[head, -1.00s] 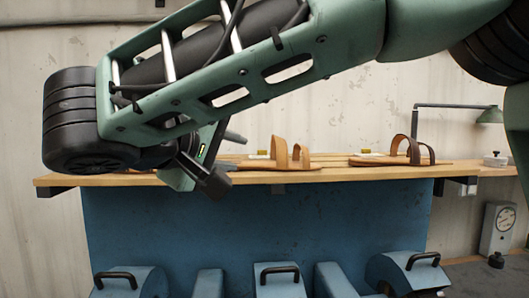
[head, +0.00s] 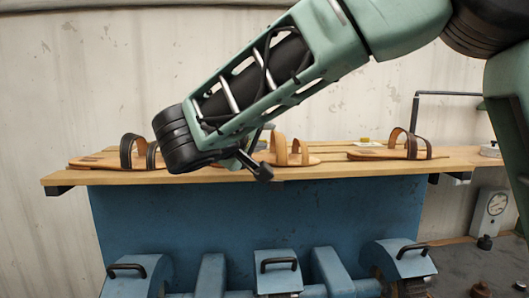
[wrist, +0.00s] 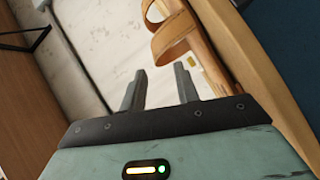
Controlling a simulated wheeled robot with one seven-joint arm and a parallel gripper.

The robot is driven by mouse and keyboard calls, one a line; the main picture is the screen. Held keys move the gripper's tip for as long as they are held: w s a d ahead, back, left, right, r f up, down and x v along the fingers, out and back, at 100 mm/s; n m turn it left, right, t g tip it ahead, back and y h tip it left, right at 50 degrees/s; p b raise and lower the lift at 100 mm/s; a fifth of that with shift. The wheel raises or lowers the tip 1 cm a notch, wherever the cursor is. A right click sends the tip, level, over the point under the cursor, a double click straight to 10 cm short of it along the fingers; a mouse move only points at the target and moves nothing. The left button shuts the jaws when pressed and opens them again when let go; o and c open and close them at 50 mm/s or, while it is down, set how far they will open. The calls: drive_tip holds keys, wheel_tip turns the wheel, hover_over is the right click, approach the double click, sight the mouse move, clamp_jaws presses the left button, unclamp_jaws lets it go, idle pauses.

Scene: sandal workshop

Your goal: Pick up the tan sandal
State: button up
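The tan sandal (head: 280,151), with light tan straps, lies on the wooden bench top near its middle in the head view. My forearm and gripper partly cover its left part. Tan straps on a flat sole, which look like the same sandal (wrist: 178,38), show at the top right of the wrist view, beyond my fingers. My gripper (wrist: 160,70) is open, its two dark fingers apart with nothing between them. In the head view my gripper (head: 258,166) is just left of the tan straps; whether it touches the sandal cannot be told.
A sandal with dark brown straps (head: 126,151) lies on the bench at left, partly behind my arm. Another brown-strapped sandal (head: 411,146) lies at right. The wooden bench top (head: 330,163) stands above a blue panel (head: 240,215). Blue machine housings with black handles (head: 277,276) stand in front.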

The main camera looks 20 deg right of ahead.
sight(272, 159)
drive_tip(key=w+d+p, duration=0.1)
drive_tip(key=w+p, duration=0.1)
drive_tip(key=w+d+p, duration=0.1)
drive_tip(key=shift+d+r, duration=0.25)
drive_tip(key=shift+d, duration=0.1)
drive_tip(key=shift+w+d+f+p, duration=0.3)
drive_tip(key=shift+w+d+p, duration=0.05)
clamp_jaws()
